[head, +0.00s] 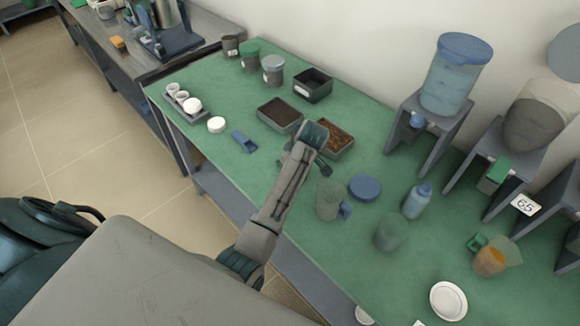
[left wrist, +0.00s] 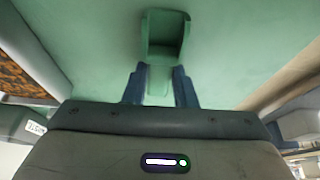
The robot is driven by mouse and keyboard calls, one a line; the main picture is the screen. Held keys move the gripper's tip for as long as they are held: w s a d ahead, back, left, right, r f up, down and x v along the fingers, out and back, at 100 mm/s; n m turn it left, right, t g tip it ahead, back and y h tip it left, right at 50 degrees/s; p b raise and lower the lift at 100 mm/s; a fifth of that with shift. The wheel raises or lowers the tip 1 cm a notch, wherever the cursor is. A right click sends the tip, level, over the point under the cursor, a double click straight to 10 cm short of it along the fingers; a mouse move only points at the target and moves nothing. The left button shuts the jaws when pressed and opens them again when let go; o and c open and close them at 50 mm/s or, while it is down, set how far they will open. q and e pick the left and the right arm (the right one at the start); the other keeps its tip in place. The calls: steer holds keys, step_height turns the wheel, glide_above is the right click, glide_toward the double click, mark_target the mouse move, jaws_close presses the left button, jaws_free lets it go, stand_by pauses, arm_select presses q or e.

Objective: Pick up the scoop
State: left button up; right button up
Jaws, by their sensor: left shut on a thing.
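A green scoop (left wrist: 165,42) with a hollow bowl shows in the left wrist view, its handle between the blue fingers of my left gripper (left wrist: 159,86). The gripper is shut on the handle, and the bowl points away from the wrist. In the head view my left gripper (head: 322,167) is over the green table beside a tray of brown material (head: 335,136); the scoop is mostly hidden there by the arm. A blue scoop-like piece (head: 243,141) lies on the table to the left, apart from the gripper. My right gripper is not in view.
A dark tray (head: 279,114) and a black box (head: 313,85) stand behind the gripper. A pale jug (head: 329,199), a blue disc (head: 364,187) and a bottle (head: 417,200) stand to its right.

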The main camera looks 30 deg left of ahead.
arm_select(q)
steer(key=shift+r, duration=0.35)
steer(key=r+b, duration=0.1)
steer(key=r, duration=0.1)
steer(key=shift+s+r+b, duration=0.35)
steer(key=shift+s, duration=0.05)
steer(key=s, duration=0.3)
steer(key=s+a+b, duration=0.1)
steer(key=s, duration=0.2)
steer(key=s+r+b, duration=0.1)
steer(key=s, duration=0.3)
steer(key=shift+s+a, duration=0.1)
steer(key=shift+a, duration=0.25)
steer(key=s, duration=0.2)
steer(key=s+p, duration=0.1)
steer(key=s, duration=0.1)
steer(key=shift+a+r, duration=0.25)
steer(key=shift+r, duration=0.1)
steer(key=shift+s+a, duration=0.1)
steer(key=shift+s, duration=0.35)
